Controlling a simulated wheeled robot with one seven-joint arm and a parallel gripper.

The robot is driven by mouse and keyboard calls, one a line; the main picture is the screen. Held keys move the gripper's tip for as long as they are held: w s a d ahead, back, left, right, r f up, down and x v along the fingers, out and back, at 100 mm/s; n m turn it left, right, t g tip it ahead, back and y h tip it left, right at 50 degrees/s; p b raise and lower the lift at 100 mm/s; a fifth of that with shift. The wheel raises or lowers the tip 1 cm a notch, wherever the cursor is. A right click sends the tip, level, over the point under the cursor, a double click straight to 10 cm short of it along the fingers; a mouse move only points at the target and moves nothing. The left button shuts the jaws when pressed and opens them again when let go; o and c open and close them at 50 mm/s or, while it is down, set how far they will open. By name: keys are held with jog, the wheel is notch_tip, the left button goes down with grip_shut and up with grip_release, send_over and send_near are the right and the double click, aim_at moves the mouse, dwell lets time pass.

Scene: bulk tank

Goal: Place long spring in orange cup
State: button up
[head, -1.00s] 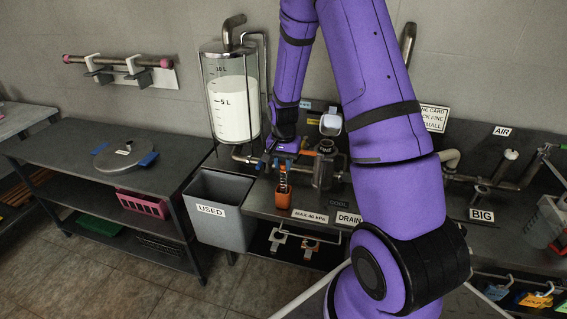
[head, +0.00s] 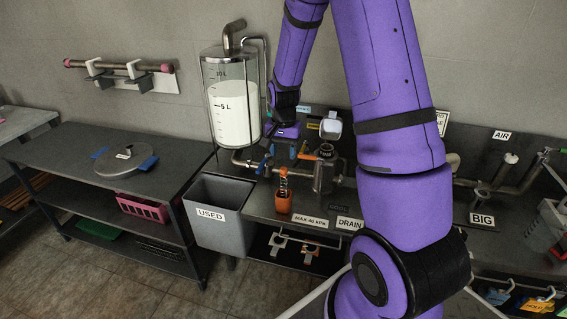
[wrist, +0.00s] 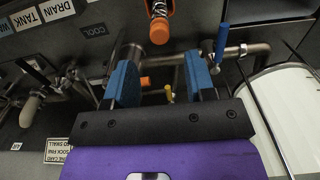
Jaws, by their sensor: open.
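The long spring (head: 283,183) stands upright in the orange cup (head: 284,204) at the counter's front edge, its upper part above the rim.
A grey USED bin (head: 222,222) stands left of the cup. Pipes with a blue valve handle (wrist: 221,42) run behind, beside the milk-filled tank (head: 232,112).

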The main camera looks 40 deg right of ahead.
jog(key=s+a+r+n+t, duration=0.1)
jog(key=s+a+r+n, duration=0.15)
jog(key=r, duration=0.45)
jog(key=s+a+r+n+t, duration=0.1)
jog(key=s+a+r, duration=0.25)
jog(key=r, duration=0.45)
jog(key=s+a+r+n+t, duration=0.1)
jog(key=s+a+r, duration=0.1)
jog(key=s+r, duration=0.35)
jog(key=s+a+r+n+t, duration=0.1)
jog(key=s+a+r+n, duration=0.1)
jog(key=s, duration=0.5)
jog(key=s+a+r+n+t, duration=0.1)
jog(key=s+a+r+n, duration=0.2)
jog(key=s, duration=0.5)
jog(key=shift+r+n, duration=0.45)
jog(key=shift+r, duration=0.95)
